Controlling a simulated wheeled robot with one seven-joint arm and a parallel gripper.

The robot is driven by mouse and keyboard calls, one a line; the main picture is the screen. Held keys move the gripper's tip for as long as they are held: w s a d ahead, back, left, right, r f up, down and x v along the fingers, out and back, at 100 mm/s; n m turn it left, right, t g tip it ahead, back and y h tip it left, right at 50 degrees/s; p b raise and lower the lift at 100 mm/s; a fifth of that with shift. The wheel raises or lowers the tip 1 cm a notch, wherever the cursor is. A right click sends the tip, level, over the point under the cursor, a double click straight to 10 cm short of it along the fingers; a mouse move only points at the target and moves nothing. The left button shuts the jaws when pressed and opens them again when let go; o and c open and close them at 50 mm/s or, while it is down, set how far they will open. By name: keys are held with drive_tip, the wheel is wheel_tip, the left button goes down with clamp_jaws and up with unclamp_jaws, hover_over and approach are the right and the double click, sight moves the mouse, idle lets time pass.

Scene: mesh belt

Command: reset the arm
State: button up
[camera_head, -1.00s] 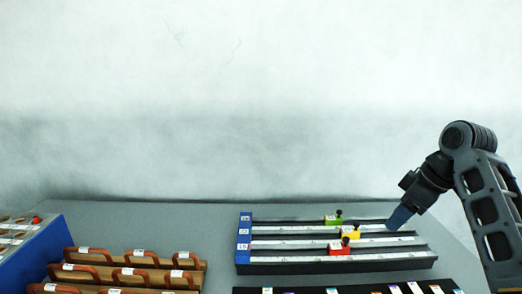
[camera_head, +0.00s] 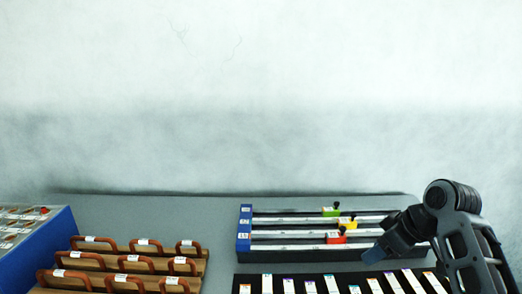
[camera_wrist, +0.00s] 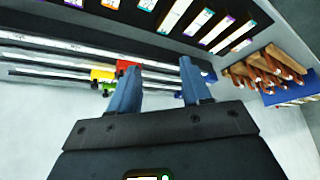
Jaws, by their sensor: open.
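My gripper (camera_head: 374,255) hangs at the lower right in the head view, in front of the right end of a rail unit (camera_head: 243,240). In the wrist view its two blue fingers (camera_wrist: 160,88) are apart with nothing between them. The rail unit has several parallel rails and a blue end block. A green slider (camera_head: 331,211), a yellow slider (camera_head: 348,223) and a red slider (camera_head: 336,238) sit on the rails.
A black tray of white strips with coloured tags (camera_head: 310,287) lies in front of the rails. Wooden boards with red-brown handles (camera_head: 130,262) stand at the left. A blue box (camera_head: 55,240) is at the far left. Grey table surface (camera_head: 150,212) is clear behind them.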

drive_tip(key=s+a+f+m+t+b, duration=0.1)
drive_tip(key=s+a+f+m, duration=0.2)
drive_tip(key=f, duration=0.4)
drive_tip(key=s+a+f+t+b, duration=0.1)
drive_tip(key=s+a+f, duration=0.2)
drive_tip(key=s+f, duration=0.35)
drive_tip(key=s+a+f+m+t+h+b, duration=0.15)
drive_tip(key=s+f, duration=0.25)
drive_tip(key=s, duration=0.6)
drive_tip(key=s+a+f+m+t+h+b, duration=0.1)
drive_tip(key=s+f+m+t+b, duration=0.2)
drive_tip(key=s, duration=0.6)
drive_tip(key=s+d+r+t, duration=0.1)
drive_tip(key=s+r, duration=0.3)
drive_tip(key=s, duration=0.3)
drive_tip(key=s+d+r+t+b, duration=0.1)
drive_tip(key=s+r, duration=0.3)
drive_tip(key=s, duration=0.3)
drive_tip(key=s+d+r+t+h+b, duration=0.1)
drive_tip(key=s+r, duration=0.4)
drive_tip(key=s, duration=0.3)
drive_tip(key=shift+w+t, duration=0.1)
drive_tip(key=shift+t, duration=0.15)
